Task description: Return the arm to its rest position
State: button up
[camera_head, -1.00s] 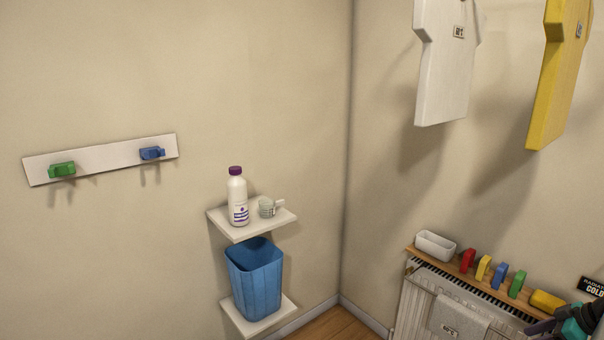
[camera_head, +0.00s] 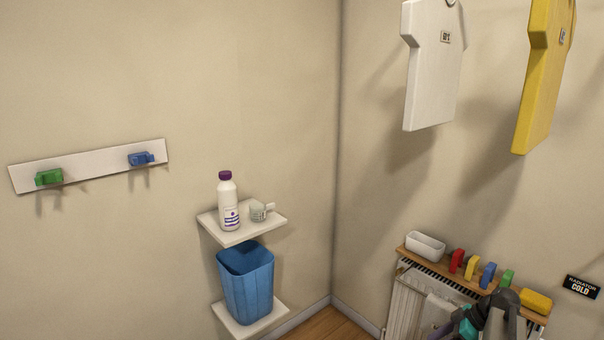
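My arm (camera_head: 500,306) shows at the bottom right, in front of the radiator and its wooden shelf. It has dark grey links and a teal part. My gripper (camera_head: 443,331) is a small dark shape at the lower edge of the picture, left of the teal part. It is partly cut off and too small to tell whether its fingers are open or shut. I see nothing clearly held in it.
The radiator shelf (camera_head: 420,259) bears a white tray (camera_head: 425,246), coloured clips and a yellow block (camera_head: 536,301). Left, a wall shelf (camera_head: 236,237) holds a bottle (camera_head: 228,203) and cup (camera_head: 258,212) above a blue bin (camera_head: 248,284). Shirts hang upper right.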

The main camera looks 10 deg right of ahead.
jog(key=s+a+f+n+g+p, duration=0.1)
jog(key=s+a+f+g, duration=0.15)
jog(key=a+f, duration=0.5)
jog(key=s+a+f+g, duration=0.2)
jog(key=s+a+f, duration=0.15)
jog(key=a, duration=0.75)
jog(key=s+a+f+n+g+p, duration=0.1)
jog(key=s+a+f+g, duration=0.1)
jog(key=a+f, duration=0.6)
jog(key=s+a+f+m+g+h+p, duration=0.1)
jog(key=s+a+f, duration=0.25)
jog(key=s, duration=0.25)
jog(key=s+a+f+m+g+h, duration=0.1)
jog(key=s+a+f, duration=0.1)
jog(key=s+a, duration=0.3)
jog(key=s+d+f+m+h, duration=0.3)
jog(key=s+f+m+h, duration=0.1)
jog(key=s+m, duration=0.4)
jog(key=shift+s+m, duration=0.3)
jog(key=shift+m, duration=0.3)
